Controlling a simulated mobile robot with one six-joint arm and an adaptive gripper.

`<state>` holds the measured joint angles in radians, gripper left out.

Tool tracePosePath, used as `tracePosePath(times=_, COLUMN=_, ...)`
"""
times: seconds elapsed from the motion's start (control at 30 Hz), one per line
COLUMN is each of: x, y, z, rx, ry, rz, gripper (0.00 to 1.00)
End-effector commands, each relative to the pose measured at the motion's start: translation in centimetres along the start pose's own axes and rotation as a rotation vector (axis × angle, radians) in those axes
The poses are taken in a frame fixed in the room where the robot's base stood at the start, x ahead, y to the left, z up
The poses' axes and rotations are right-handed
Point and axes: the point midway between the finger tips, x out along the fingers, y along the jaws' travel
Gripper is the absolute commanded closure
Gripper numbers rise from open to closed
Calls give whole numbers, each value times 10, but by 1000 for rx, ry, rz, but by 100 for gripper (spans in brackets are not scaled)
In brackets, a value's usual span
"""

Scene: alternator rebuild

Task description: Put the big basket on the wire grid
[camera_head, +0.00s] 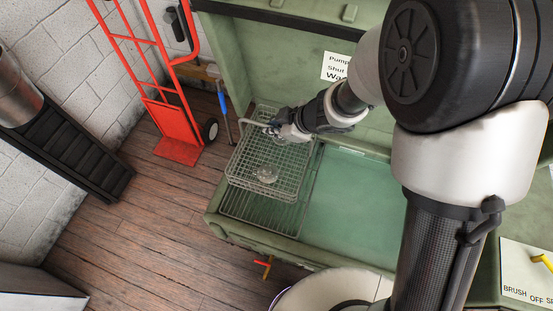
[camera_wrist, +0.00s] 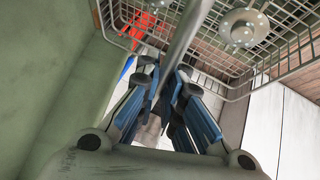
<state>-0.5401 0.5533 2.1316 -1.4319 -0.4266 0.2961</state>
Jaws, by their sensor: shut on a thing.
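The big basket (camera_head: 243,163) is a grey wire basket with a raised bar handle (camera_wrist: 184,48). My gripper (camera_head: 277,129) is shut on that handle, and the blue-padded fingers show around the bar in the wrist view (camera_wrist: 166,85). The basket is over the wire grid (camera_head: 260,213), which lies at the left end of the green tank. The grid's near end shows below the basket; much of the rest is covered. I cannot tell whether the basket touches the grid. A round metal part (camera_head: 267,175) is in the basket and shows in the wrist view (camera_wrist: 243,28).
The green tank (camera_head: 238,232) has a raised lid (camera_head: 270,62) behind. Its right part (camera_head: 350,205) is bare. A red hand truck (camera_head: 178,122) and a blue-handled tool (camera_head: 222,103) stand at the left.

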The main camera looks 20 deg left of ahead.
Motion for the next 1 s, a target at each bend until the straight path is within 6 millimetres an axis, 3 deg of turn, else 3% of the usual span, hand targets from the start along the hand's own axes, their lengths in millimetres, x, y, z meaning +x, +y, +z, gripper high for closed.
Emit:
tracePosePath(times=0.03, x=16, y=-5, z=10, rx=1, ry=1, rz=0, gripper=100)
tracePosePath(times=0.3, x=61, y=-22, z=41, rx=2, ry=3, rz=2, gripper=100)
tracePosePath(times=0.57, x=76, y=-26, z=50, rx=0, ry=3, rz=3, gripper=100)
tracePosePath(times=0.8, x=102, y=-36, z=68, rx=0, ry=3, rz=2, gripper=100)
tracePosePath(times=1.0, x=106, y=-37, z=70, rx=-1, ry=4, rz=5, gripper=100)
